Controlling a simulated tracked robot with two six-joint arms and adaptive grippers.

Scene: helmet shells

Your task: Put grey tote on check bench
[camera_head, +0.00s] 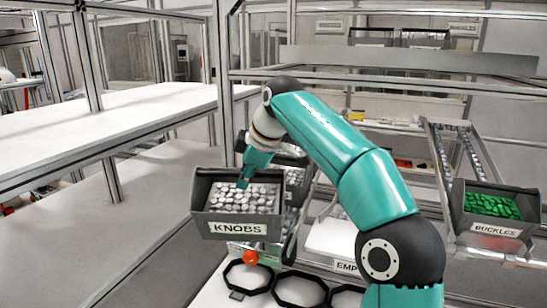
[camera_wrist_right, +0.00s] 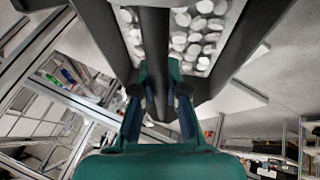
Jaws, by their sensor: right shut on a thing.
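A grey tote (camera_head: 200,195) labelled KNOBS, full of silvery-white knobs, is left of centre in the head view. My right gripper (camera_head: 245,181) reaches down to its back side and is shut on it. In the right wrist view the gripper fingers (camera_wrist_right: 160,105) close on the dark wall of the tote (camera_wrist_right: 234,75), with pale knobs inside it. The tote looks roughly level and appears to be held up in front of the racks. My left gripper is not in view. No label shows which surface is the check bench.
A long white bench (camera_head: 120,112) runs along the left, with metal posts. A grey BUCKLES tote (camera_head: 480,230) with green parts sits on a sloped rack at right. More totes stand behind the KNOBS tote.

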